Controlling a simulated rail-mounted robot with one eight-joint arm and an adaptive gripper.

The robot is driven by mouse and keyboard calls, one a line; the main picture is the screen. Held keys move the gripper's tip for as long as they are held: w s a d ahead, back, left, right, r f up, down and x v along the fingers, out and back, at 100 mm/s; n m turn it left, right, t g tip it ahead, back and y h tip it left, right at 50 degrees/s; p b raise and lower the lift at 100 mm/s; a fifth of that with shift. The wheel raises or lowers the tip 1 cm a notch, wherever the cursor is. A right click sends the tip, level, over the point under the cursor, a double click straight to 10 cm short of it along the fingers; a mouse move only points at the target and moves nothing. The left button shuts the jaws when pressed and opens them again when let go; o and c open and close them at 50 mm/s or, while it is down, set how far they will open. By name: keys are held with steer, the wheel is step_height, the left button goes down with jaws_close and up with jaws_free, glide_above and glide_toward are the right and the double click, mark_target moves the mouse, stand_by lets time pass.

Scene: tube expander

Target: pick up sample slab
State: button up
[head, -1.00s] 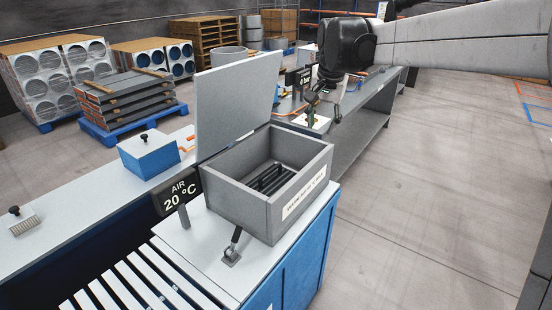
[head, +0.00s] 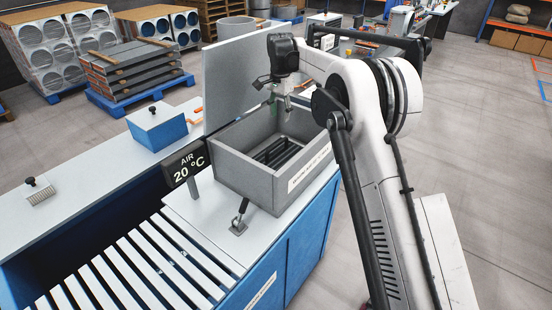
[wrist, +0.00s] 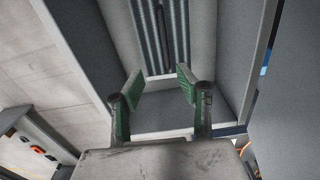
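An open grey box (head: 240,178) stands on the white-topped cabinet, with its lid (head: 235,85) raised. Dark parallel bars (head: 277,151) lie inside on its floor. I cannot tell for sure which of them is the sample slab. In the wrist view, a ribbed grey rack (wrist: 144,30) with a dark bar (wrist: 162,28) along its middle shows at the top, beyond my fingertips. My gripper (head: 284,106) is above the box's back part. The wrist view shows its green-padded fingers (wrist: 160,82) apart, with nothing between them.
The box's walls (wrist: 82,50) rise around the bars, and the raised lid stands close to my gripper. A sign reading 20 °C (head: 187,168) stands at the box's left.

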mark_target(277, 144)
steer(key=f+p, duration=0.1)
steer(key=f, duration=0.8)
steer(key=shift+a, duration=0.2)
steer(key=shift+w+a+f+p, duration=0.15)
steer(key=shift+f+p, duration=0.25)
steer(key=shift+f, duration=0.9)
steer(key=shift+a+f+p, duration=0.15)
steer(key=shift+f+p, duration=0.2)
steer(key=shift+f, duration=0.9)
jaws_close()
